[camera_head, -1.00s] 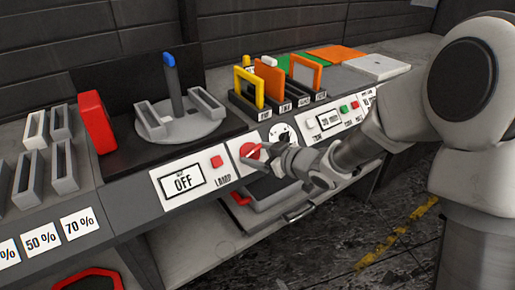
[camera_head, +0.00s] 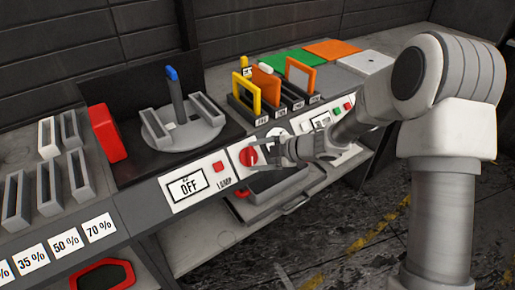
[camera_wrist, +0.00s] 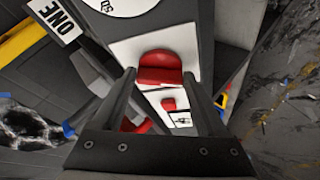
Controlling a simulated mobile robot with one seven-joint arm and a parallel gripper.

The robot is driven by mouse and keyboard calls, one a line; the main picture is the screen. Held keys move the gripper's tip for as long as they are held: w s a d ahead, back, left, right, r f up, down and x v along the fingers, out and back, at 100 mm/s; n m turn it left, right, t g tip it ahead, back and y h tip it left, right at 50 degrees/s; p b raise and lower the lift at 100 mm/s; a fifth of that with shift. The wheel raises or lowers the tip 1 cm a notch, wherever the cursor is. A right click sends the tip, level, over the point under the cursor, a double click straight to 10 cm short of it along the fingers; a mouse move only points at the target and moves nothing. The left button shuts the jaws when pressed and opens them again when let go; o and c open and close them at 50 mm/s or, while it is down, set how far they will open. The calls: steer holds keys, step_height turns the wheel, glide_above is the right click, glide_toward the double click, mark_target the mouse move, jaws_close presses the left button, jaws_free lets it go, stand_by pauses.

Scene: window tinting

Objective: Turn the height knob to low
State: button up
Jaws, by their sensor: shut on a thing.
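The red knob (camera_head: 248,156) sits on a white plate on the front panel, to the right of the lamp button. My gripper (camera_head: 264,153) is at the knob from the right. In the wrist view the knob (camera_wrist: 160,68) shows between my two fingers (camera_wrist: 158,80), which are shut on it. I cannot read any height marking on its plate, so its setting is not clear. A white dial (camera_head: 277,132) with dark marks lies just beyond, partly hidden by my gripper.
A display reading OFF (camera_head: 187,187) and a red lamp button (camera_head: 218,167) are left of the knob. A grey turntable (camera_head: 190,134) with a blue-tipped post stands above. Colored frames (camera_head: 300,75) stand behind.

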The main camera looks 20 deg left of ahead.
steer(key=shift+w+r+n+g+h+p, duration=0.15)
steer(key=shift+n+g+h+p, duration=0.2)
steer(key=shift+n+p, duration=0.75)
steer(key=shift+n, duration=0.3)
steer(key=o, duration=1.3)
steer(key=shift+a, duration=0.1)
steer(key=p+v, duration=0.2)
steer(key=v, duration=1.5)
steer(key=shift+p, duration=0.35)
steer(key=shift+r, duration=0.15)
